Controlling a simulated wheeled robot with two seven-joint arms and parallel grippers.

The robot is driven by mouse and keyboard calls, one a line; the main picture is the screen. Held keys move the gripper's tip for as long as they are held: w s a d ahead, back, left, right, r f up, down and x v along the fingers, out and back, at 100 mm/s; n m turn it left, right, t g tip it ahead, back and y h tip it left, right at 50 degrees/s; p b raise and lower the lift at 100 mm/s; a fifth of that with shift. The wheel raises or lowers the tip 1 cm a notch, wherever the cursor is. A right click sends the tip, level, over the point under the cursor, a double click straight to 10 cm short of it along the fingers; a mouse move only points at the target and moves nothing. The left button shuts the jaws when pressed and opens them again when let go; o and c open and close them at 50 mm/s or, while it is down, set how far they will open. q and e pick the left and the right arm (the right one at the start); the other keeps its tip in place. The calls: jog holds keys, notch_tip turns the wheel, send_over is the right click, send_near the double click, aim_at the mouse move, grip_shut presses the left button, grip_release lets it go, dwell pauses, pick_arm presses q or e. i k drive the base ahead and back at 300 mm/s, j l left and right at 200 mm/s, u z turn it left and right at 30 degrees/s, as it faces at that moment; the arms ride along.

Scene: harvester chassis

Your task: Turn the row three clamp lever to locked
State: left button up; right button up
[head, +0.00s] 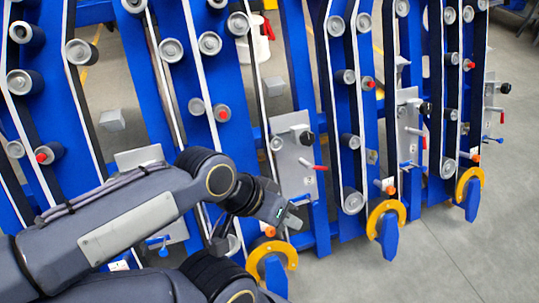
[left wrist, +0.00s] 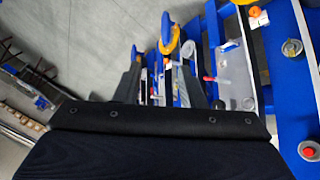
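Several grey clamp plates stand on the blue chassis rows. The nearest plate (head: 293,170) carries a red-tipped lever (head: 314,167), a black knob (head: 307,138) and a blue handle (head: 301,199). A middle plate (head: 408,125) and a far plate (head: 489,108) carry similar parts. No row numbers are readable, so I cannot tell which is row three. My left gripper (head: 284,214) is below the nearest plate, apart from its red lever. In the left wrist view its fingers (left wrist: 160,88) are spread with nothing held; a red lever (left wrist: 209,79) shows beyond them. My right gripper is not in view.
Yellow hooked rings (head: 386,212) with blue ends project from the row bottoms. Rollers and belts (head: 210,43) cover the blue frames. An orange knob (head: 270,231) is close beside my left gripper. Open grey floor (head: 450,260) lies at the right front.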

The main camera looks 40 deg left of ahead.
aim_at(319, 168)
jog(key=u, duration=1.2)
